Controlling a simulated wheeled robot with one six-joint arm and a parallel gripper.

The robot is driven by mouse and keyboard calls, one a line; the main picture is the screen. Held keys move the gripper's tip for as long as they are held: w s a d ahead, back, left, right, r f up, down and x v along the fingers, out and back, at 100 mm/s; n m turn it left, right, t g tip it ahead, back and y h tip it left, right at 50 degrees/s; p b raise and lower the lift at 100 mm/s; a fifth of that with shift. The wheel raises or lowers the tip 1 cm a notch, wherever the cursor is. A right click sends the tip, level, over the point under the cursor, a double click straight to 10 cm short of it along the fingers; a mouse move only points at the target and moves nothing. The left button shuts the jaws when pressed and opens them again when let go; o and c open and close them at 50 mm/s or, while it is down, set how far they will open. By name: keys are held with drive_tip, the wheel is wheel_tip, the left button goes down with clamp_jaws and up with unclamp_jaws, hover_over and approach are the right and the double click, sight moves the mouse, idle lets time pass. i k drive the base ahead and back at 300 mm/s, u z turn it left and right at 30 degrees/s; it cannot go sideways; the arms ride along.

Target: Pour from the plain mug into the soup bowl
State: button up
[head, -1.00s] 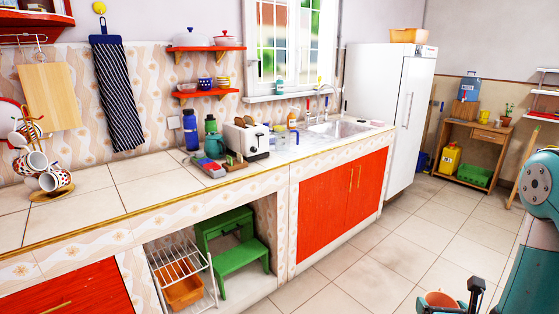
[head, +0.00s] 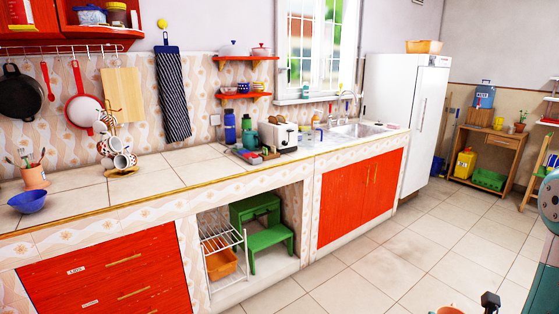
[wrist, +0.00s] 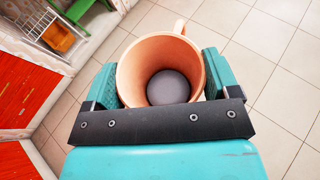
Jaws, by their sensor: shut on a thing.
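A plain salmon-orange mug (wrist: 148,55) is held upright or nearly so between the teal fingers of my gripper (wrist: 160,78). Its handle points to the far side, and a dark grey round surface shows deep inside. In the head view only the mug's rim (head: 447,309) and a dark part of my gripper (head: 490,301) show at the bottom edge. A blue bowl (head: 27,202) sits on the counter at the far left, well away from the mug. It looks like the soup bowl, and its inside looks empty from here.
The tiled counter (head: 75,206) has bare room right of the bowl. A terracotta utensil pot (head: 34,176) stands behind the bowl, and a mug tree (head: 117,155) stands to its right. Pans hang above. The floor (head: 370,265) before the counter is clear.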

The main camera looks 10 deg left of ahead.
sight(30, 203)
drive_tip(key=u, duration=2)
drive_tip(key=i, duration=0.9)
